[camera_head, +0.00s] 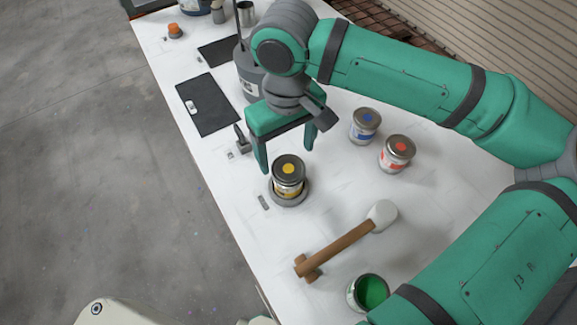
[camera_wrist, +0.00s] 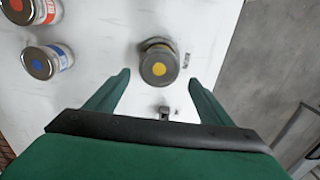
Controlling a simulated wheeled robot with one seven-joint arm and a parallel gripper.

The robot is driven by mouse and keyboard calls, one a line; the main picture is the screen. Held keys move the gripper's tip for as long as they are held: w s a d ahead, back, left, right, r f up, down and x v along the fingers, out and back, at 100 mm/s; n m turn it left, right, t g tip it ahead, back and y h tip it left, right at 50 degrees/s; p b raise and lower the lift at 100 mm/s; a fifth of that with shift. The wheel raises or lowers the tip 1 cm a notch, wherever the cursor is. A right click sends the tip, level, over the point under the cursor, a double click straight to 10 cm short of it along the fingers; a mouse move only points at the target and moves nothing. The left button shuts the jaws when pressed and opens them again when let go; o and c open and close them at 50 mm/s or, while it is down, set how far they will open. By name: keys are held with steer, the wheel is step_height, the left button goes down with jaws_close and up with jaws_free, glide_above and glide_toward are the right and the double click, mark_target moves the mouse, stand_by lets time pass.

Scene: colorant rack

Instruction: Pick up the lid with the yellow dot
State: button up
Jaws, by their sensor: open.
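The lid with the yellow dot (camera_head: 289,167) is a dark grey disc on top of a small can (camera_head: 288,186) with a yellow label. The can stands upright on a round grey base (camera_head: 289,200) on the white table. My gripper (camera_head: 288,158) is open and empty, its fingers pointing down above and behind the can. In the wrist view the lid (camera_wrist: 159,68) lies ahead of the fingertips, roughly midway between their lines. My gripper also shows there (camera_wrist: 159,77), its fingers apart and not seen touching the lid.
A blue-dot can (camera_head: 365,125) and a red-dot can (camera_head: 397,153) stand to the right. A wooden-handled mallet (camera_head: 345,243) lies in front, near an open can of green paint (camera_head: 369,292). A black mat (camera_head: 209,104) lies at the back left.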

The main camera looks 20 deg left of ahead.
mark_target(286, 169)
steer(key=shift+s+f, duration=0.15)
steer(key=shift+f, duration=1.05)
steer(key=shift+s+f, duration=0.1)
steer(key=shift+f, duration=1.05)
steer(key=c, duration=0.9)
steer(key=shift+r, duration=0.1)
